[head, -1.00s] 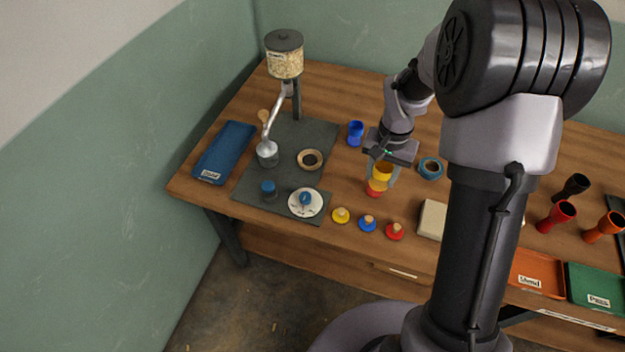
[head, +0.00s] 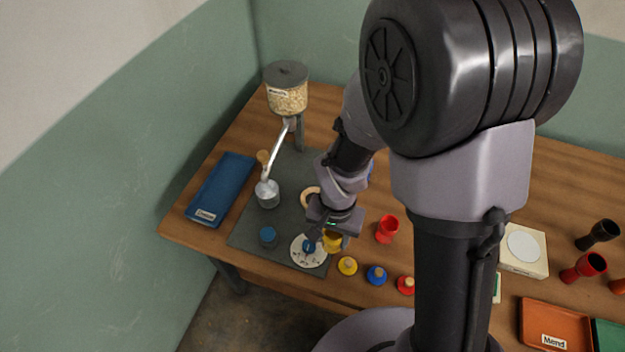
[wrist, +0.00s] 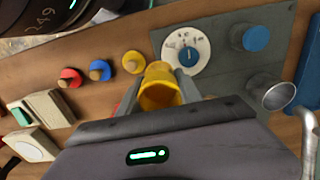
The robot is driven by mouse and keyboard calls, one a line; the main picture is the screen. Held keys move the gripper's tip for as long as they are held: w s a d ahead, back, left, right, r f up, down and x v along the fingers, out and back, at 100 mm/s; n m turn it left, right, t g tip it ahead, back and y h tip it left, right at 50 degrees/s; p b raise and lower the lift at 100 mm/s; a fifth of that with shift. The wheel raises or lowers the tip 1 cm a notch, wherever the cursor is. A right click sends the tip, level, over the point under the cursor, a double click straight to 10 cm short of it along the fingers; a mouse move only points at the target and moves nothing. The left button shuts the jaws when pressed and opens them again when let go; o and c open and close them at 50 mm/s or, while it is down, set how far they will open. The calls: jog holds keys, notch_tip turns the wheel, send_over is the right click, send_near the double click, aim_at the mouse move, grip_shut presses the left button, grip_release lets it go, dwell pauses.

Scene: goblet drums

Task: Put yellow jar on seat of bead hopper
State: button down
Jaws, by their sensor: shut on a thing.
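The yellow jar (head: 333,243) is held between the fingers of my gripper (head: 329,237), near the dial. In the wrist view the yellow jar (wrist: 160,92) shows its open mouth between the two fingers. The bead hopper (head: 287,95) stands at the back left, a clear bead-filled container with a dark lid. My gripper is to the right of and nearer the front than that spout.
A white dial (head: 309,250) and a blue-topped button (head: 268,237) sit at the mat's front. A wooden ring (head: 309,197) is partly behind my arm. A red jar (head: 387,229) stands to the right. Yellow, blue and red knobs line the front edge. A blue tray (head: 222,188) lies left.

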jog(key=w+a, duration=0.1)
jog(key=w, duration=0.4)
jog(key=w+a+f+b, duration=0.1)
jog(key=w, duration=0.4)
jog(key=w+a+b, duration=0.1)
jog(key=w, duration=0.5)
jog(key=shift+w+a+f, duration=0.1)
jog(key=shift+a+f, duration=0.1)
jog(key=shift+f, duration=0.15)
notch_tip(320, 180, down, 4)
jog(key=shift+r+b, duration=0.2)
jog(key=shift+b, duration=1)
jog(key=shift+r, duration=0.2)
jog(key=shift+f, duration=0.15)
jog(key=c, duration=0.8)
grip_release()
